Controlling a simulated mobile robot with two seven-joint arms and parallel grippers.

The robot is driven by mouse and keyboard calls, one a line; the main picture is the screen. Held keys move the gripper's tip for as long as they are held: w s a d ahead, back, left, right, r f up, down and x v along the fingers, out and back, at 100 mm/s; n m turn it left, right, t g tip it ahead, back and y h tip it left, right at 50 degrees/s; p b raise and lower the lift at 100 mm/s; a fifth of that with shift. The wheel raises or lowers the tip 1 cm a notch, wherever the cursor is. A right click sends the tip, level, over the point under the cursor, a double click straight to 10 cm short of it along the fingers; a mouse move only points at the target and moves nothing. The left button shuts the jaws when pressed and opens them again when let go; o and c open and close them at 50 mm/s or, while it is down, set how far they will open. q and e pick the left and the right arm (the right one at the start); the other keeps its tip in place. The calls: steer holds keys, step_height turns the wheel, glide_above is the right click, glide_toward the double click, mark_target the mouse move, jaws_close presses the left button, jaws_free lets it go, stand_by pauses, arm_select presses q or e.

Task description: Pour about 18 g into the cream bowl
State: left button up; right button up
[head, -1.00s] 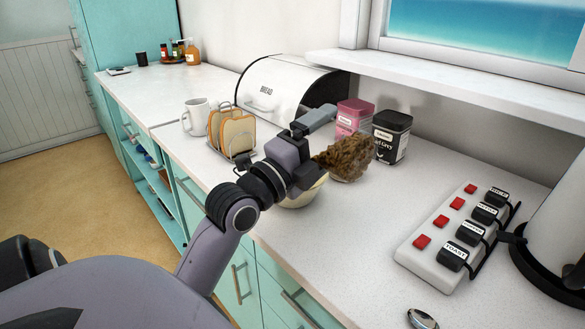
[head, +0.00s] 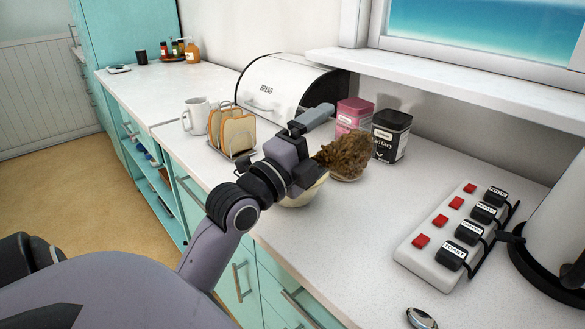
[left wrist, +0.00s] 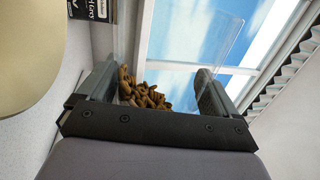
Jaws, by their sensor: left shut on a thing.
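My left gripper (head: 314,148) is shut on a clear container (left wrist: 190,52) that holds brown, lumpy pieces (head: 345,154). In the left wrist view the pieces (left wrist: 146,92) lie between the two fingers, and the clear wall is seen against the window. The cream bowl (head: 304,193) stands on the counter, partly hidden behind my left gripper and wrist; its rim and side show below the gripper. It also shows at the upper left of the left wrist view (left wrist: 28,45). The held container is above and right of the bowl in the head view. My right gripper is not seen.
A pink tin (head: 354,116) and a black tin (head: 390,137) stand behind the container. A toast rack (head: 236,134), a mug (head: 196,116) and a bread bin (head: 288,88) are to the left.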

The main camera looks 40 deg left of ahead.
arm_select(q)
steer(key=shift+a+f+n+p, duration=0.15)
steer(key=shift+a+n+p, duration=0.15)
steer(key=shift+n, duration=0.5)
stand_by(1.0)
steer(key=shift+a+r+n+y+p, duration=0.4)
steer(key=shift+r+n+y+p, duration=0.15)
steer(key=shift+n+p, duration=0.5)
stand_by(1.5)
steer(key=shift+a+f+n+y+p, duration=0.35)
steer(key=shift+a+f+n+p, duration=0.15)
steer(key=shift+n, duration=0.55)
stand_by(1.4)
steer(key=shift+a+r+n+p, duration=0.15)
steer(key=shift+r+n+p, duration=0.05)
steer(key=shift+n+p, duration=0.15)
stand_by(0.9)
